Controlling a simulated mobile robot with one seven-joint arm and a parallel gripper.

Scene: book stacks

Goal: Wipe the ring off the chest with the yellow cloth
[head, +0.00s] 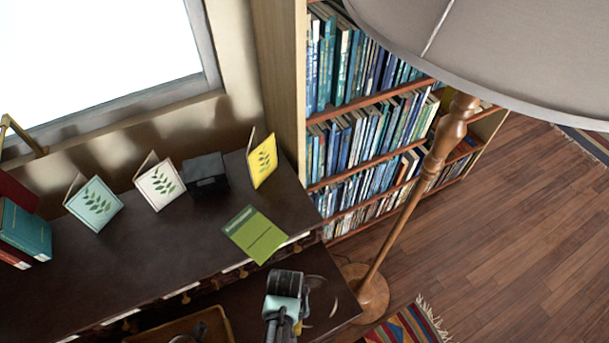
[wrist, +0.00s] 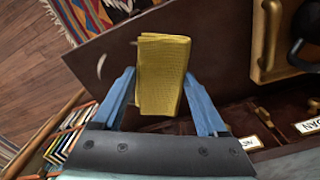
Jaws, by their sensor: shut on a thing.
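The yellow cloth (wrist: 162,75) is a folded pad between the blue fingers of my gripper (wrist: 160,78), which is shut on it. The dark brown chest top (wrist: 105,42) lies beyond the cloth. A pale curved mark, part of the ring (wrist: 100,65), shows on it left of the cloth. I cannot tell whether the cloth touches the wood. In the head view, my gripper (head: 284,308) is over the lower dark chest top (head: 335,287), with the pale ring mark (head: 334,308) just to its right.
A wooden tray (wrist: 262,72) with a black object stands right of the cloth. Labelled drawers (wrist: 305,127) run below. Behind, a higher dark top (head: 140,255) holds cards, a green booklet (head: 255,233) and books. A floor lamp (head: 372,285) stands close on the right.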

